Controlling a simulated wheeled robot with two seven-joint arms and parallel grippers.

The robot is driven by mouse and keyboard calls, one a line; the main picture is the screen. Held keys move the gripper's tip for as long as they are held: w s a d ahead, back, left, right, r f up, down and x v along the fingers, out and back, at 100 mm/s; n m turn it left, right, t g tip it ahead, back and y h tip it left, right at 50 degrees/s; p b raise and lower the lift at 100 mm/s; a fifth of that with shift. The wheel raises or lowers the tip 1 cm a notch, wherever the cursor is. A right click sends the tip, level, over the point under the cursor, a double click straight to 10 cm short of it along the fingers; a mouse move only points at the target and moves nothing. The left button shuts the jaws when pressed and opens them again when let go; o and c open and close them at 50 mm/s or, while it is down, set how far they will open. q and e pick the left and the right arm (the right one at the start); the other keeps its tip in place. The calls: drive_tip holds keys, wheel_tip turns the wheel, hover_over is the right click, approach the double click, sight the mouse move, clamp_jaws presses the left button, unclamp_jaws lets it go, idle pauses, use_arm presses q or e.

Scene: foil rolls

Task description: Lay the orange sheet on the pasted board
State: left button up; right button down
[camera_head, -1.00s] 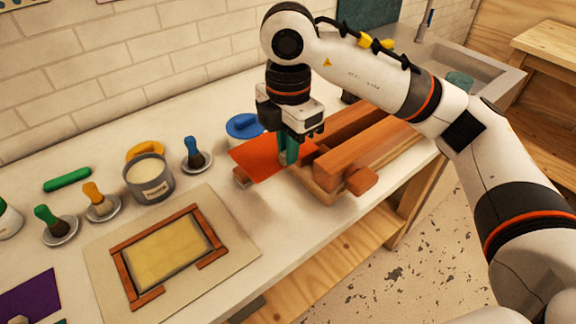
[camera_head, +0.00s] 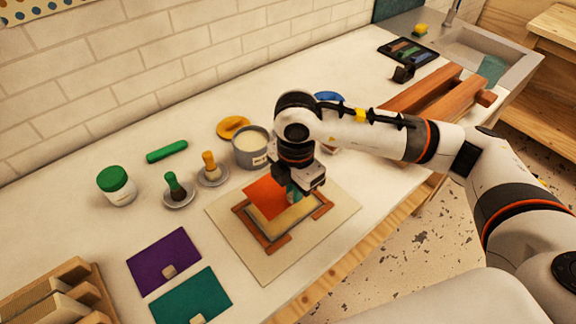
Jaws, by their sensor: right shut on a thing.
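The orange sheet (camera_head: 264,197) is held in my right gripper (camera_head: 297,194), which is shut on it. The sheet is over the upper left part of the pasted board (camera_head: 290,219), a yellowish panel inside a wooden corner frame (camera_head: 272,243) on a beige mat (camera_head: 238,245). The sheet hides part of the board and frame. I cannot tell whether it touches the board. My left gripper is not in view.
Left of the mat lie a purple sheet (camera_head: 160,258) and a teal sheet (camera_head: 188,300), each with a small block. Behind stand a paste pot (camera_head: 250,148), brushes on dishes (camera_head: 175,190) and a green-lidded jar (camera_head: 116,186). A wooden press (camera_head: 430,92) is at the back right.

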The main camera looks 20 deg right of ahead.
sight(295, 217)
drive_tip(key=shift+s+f, duration=0.1)
drive_tip(key=shift+f, duration=0.05)
drive_tip(key=shift+d+f, duration=0.25)
drive_tip(key=shift+f, duration=0.2)
drive_tip(key=shift+d+f+b, duration=0.15)
drive_tip(key=shift+f+b, duration=0.1)
drive_tip(key=shift+b, duration=0.2)
drive_tip(key=shift+f+b, duration=0.5)
drive_tip(key=shift+f, duration=0.25)
drive_tip(key=f+b, duration=0.2)
drive_tip(key=shift+a+f, duration=0.2)
drive_tip(key=shift+f, duration=0.1)
drive_tip(key=shift+f+b, duration=0.45)
drive_tip(key=shift+f, duration=0.1)
use_arm(q)
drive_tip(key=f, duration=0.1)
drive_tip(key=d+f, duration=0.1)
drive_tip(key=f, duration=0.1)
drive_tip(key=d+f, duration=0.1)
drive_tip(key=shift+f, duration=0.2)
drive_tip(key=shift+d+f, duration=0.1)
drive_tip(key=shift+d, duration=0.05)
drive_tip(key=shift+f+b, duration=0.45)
drive_tip(key=shift+b, duration=0.05)
use_arm(e)
drive_tip(key=shift+f, duration=0.15)
